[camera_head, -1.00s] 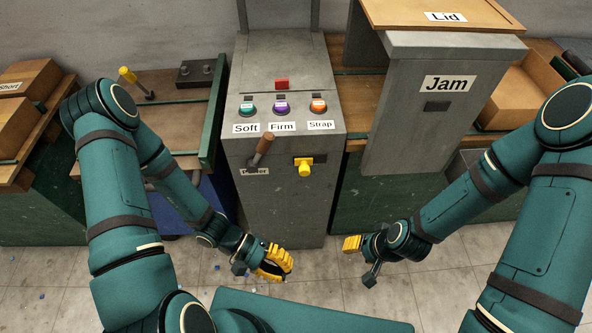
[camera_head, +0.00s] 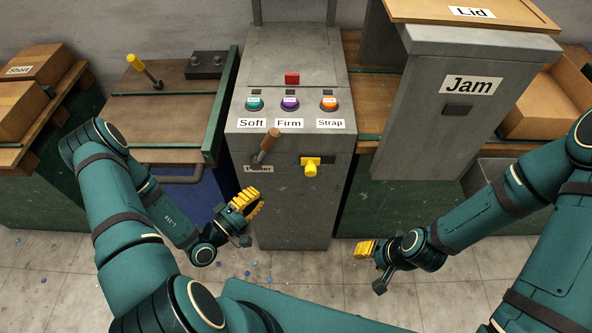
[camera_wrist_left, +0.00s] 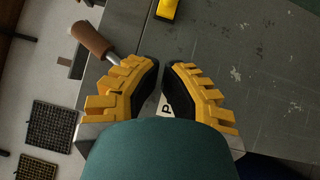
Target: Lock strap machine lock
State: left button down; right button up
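The strap machine is a grey cabinet (camera_head: 292,212) with "Soft", "Firm" and "Strap" buttons on its sloped top. A yellow lock-like fitting (camera_head: 311,168) sits on its front panel; its yellow edge also shows at the top of the left wrist view (camera_wrist_left: 167,10). A brown-handled lever (camera_head: 268,146) stands left of it, above a partly hidden label. My left gripper (camera_head: 250,204) is open and empty, low before the cabinet's left front, below and left of the yellow fitting. My right gripper (camera_head: 366,249) hangs empty before the cabinet's lower right; its finger gap is unclear.
A grey housing labelled "Jam" (camera_head: 450,105) juts out at right, with a "Lid" board (camera_head: 465,14) above. A workbench (camera_head: 165,100) with a yellow-handled lever (camera_head: 143,70) stands at left. Small blue bits lie on the floor. Space before the fitting is clear.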

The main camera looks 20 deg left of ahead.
aim_at(309, 174)
pick_arm(q)
jog(key=x, duration=0.4)
jog(key=d+b+x, duration=0.1)
jog(key=x, duration=0.3)
jog(key=s+d+x, duration=0.1)
jog(key=x, duration=0.3)
jog(key=shift+d+r+b, duration=0.1)
jog(key=shift+r+b, duration=0.05)
jog(key=shift+b, duration=0.15)
jog(key=shift+w+d+r, duration=0.1)
jog(key=shift+w+d, duration=0.1)
jog(key=shift+d, duration=0.2)
jog(key=d, duration=0.2)
jog(key=w+d+p, duration=0.1)
jog(key=d, duration=0.1)
jog(key=shift+w+d, duration=0.15)
jog(key=shift+d, duration=0.15)
jog(key=shift+a, duration=0.1)
